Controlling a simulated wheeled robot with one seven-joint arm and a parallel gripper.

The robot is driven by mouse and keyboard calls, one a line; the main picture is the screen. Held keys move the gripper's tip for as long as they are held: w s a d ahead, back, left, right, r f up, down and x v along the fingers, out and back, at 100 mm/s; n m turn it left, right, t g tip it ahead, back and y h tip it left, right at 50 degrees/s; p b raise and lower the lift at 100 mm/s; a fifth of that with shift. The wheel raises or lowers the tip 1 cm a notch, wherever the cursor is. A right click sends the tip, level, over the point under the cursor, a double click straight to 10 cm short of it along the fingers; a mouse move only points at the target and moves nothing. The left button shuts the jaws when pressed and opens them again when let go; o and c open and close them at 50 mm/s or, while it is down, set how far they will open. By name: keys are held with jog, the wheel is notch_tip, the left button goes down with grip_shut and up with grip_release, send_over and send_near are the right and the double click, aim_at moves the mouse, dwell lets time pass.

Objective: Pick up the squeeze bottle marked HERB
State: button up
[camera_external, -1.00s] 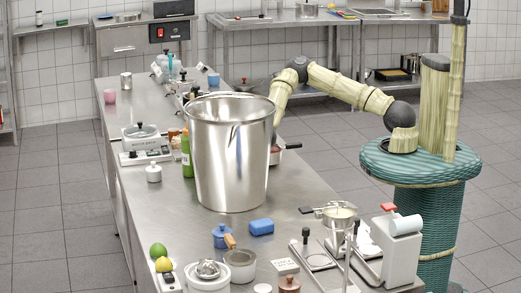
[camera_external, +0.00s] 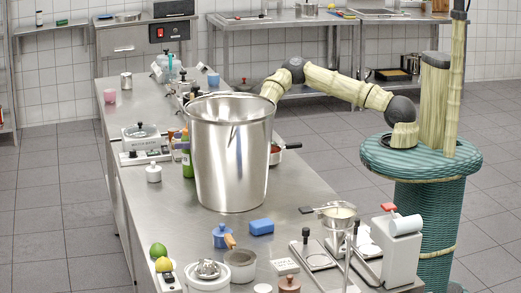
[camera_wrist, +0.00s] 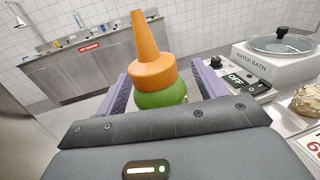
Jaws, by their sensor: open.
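A squeeze bottle with an orange cone nozzle and cap (camera_wrist: 152,70) and a green body (camera_wrist: 161,99) stands between the jaws of my gripper (camera_wrist: 160,84) in the wrist view. The purple-grey fingers are open, one on each side of the bottle; I cannot tell if either touches it. No HERB marking shows, and the lower bottle is hidden by my gripper. In the external view a green bottle (camera_external: 187,163) stands at the left edge of the big steel pot (camera_external: 231,160), partly covered by it.
A water bath (camera_external: 145,142) stands left of the bottle; it also shows in the wrist view (camera_wrist: 278,62). A red-filled pan (camera_external: 276,153) stands right of the pot. The counter's front holds several items, including a blue sponge (camera_external: 261,226).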

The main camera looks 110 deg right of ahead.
jog(key=c, duration=1.2)
jog(key=shift+r, duration=0.1)
notch_tip(320, 180, up, 28)
jog(key=shift+f+b, duration=0.1)
jog(key=shift+b, duration=0.85)
